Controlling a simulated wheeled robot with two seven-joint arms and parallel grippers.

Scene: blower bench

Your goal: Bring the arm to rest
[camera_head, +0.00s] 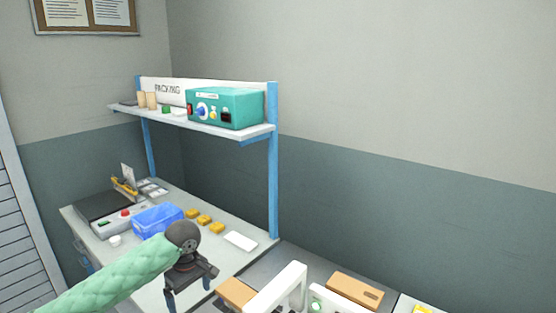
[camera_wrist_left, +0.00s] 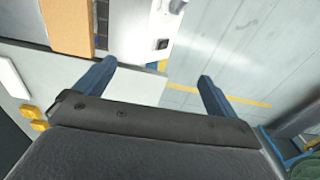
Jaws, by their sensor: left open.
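My left arm, in a green padded sleeve, comes in from the lower left in the head view. Its dark gripper (camera_head: 189,296) hangs fingers down over the front right part of the packing bench. In the left wrist view the two blue fingers of the gripper (camera_wrist_left: 154,88) are spread apart with nothing between them. Below them show the bench edge and the floor. My right gripper is not in view.
A blue bin (camera_head: 157,221), several yellow blocks (camera_head: 204,220) and a white flat piece (camera_head: 240,240) lie on the bench (camera_head: 140,262). A shelf (camera_head: 235,131) above carries a teal box (camera_head: 240,106). A white frame (camera_head: 281,288) stands at right.

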